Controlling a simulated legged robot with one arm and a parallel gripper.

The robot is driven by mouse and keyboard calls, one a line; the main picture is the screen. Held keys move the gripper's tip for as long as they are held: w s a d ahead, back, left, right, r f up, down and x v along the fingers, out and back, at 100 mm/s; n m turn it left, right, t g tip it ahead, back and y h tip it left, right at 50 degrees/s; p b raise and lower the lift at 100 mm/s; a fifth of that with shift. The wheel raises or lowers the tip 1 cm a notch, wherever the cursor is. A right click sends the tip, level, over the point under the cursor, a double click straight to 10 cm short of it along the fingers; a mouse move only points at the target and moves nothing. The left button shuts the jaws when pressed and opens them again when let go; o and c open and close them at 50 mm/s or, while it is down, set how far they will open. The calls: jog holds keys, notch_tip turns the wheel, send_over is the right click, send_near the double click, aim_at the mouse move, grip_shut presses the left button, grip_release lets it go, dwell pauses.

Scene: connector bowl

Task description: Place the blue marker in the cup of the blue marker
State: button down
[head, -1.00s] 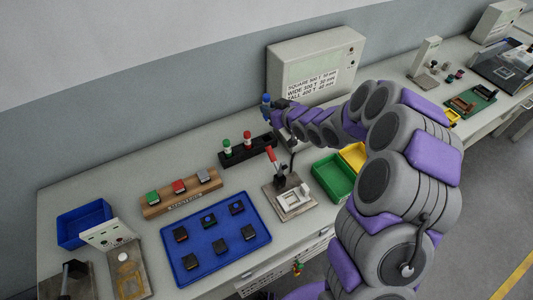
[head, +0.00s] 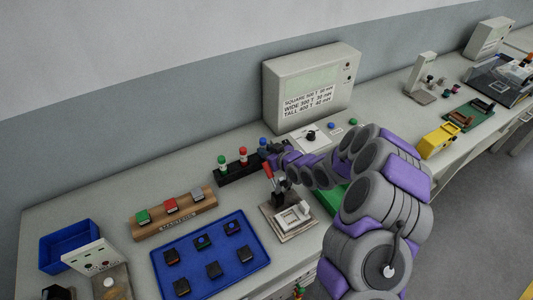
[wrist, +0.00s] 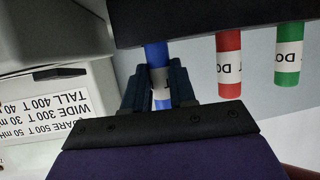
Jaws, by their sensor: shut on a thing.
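The blue marker (head: 263,142) stands upright at the right end of the black marker rack (head: 225,179). My gripper (head: 270,147) is shut around it. In the wrist view, which is upside down, my gripper (wrist: 158,88) holds the blue marker (wrist: 155,55) at its white label. The marker's end meets the edge of the rack (wrist: 220,15), roughly in line with the other markers. The blue marker's cup is hidden, so I cannot tell how deep the marker sits.
A red marker (head: 243,153) and a green marker (head: 222,160) stand in the rack close by. A grey box with a label (head: 312,85) stands behind. A lever fixture (head: 287,218) and a blue tray (head: 212,262) lie in front.

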jog(key=shift+f, duration=0.25)
jog(key=c, duration=0.9)
grip_release()
jog(key=shift+r, duration=0.1)
jog(key=shift+p+v, duration=0.85)
jog(key=shift+v, duration=2.95)
